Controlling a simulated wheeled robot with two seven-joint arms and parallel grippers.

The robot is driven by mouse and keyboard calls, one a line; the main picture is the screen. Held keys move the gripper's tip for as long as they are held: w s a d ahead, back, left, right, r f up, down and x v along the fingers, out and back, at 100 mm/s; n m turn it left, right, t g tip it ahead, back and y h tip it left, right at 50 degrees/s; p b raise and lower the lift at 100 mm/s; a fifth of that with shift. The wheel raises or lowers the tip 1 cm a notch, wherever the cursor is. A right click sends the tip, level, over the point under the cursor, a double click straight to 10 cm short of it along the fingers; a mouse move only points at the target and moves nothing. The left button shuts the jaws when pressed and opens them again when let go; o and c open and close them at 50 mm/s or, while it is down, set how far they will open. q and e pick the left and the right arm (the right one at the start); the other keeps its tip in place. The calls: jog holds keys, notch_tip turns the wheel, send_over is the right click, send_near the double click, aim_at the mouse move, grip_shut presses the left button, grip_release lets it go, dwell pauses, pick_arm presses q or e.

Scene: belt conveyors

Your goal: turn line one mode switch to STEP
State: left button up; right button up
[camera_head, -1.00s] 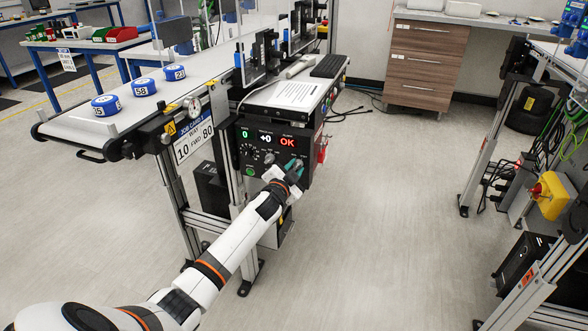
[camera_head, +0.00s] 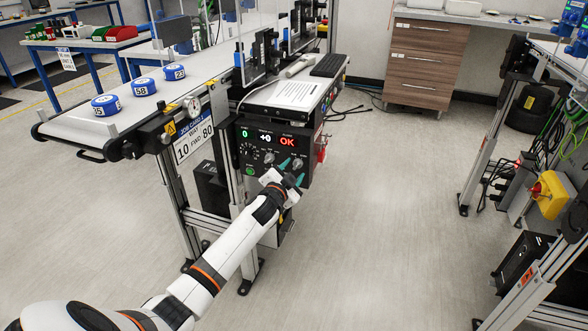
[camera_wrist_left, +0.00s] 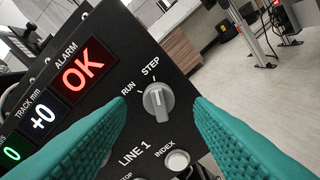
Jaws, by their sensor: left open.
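The line one mode switch is a grey knob (camera_wrist_left: 158,101) on the dark control panel, with RUN and STEP labels above it and LINE 1 below. In the left wrist view its ridge stands nearly upright, its upper end seeming to lean toward STEP rather than RUN; the exact setting is hard to tell. My left gripper (camera_head: 291,171) is in front of the panel (camera_head: 262,136) in the head view. In the wrist view its teal fingers (camera_wrist_left: 160,110) are open, one on each side of the knob, with gaps visible. My right gripper is out of view.
An INDEX button (camera_wrist_left: 177,160) sits below the knob, close to the right finger. The red OK alarm display (camera_wrist_left: 83,69) is to its left. A belt conveyor (camera_head: 80,125) with blue pucks is at the left.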

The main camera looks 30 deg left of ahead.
pick_arm(q)
jog(key=v, duration=0.5)
jog(key=shift+s+d+p, duration=0.1)
jog(key=shift+s+p, duration=0.2)
jog(key=shift+s, duration=0.1)
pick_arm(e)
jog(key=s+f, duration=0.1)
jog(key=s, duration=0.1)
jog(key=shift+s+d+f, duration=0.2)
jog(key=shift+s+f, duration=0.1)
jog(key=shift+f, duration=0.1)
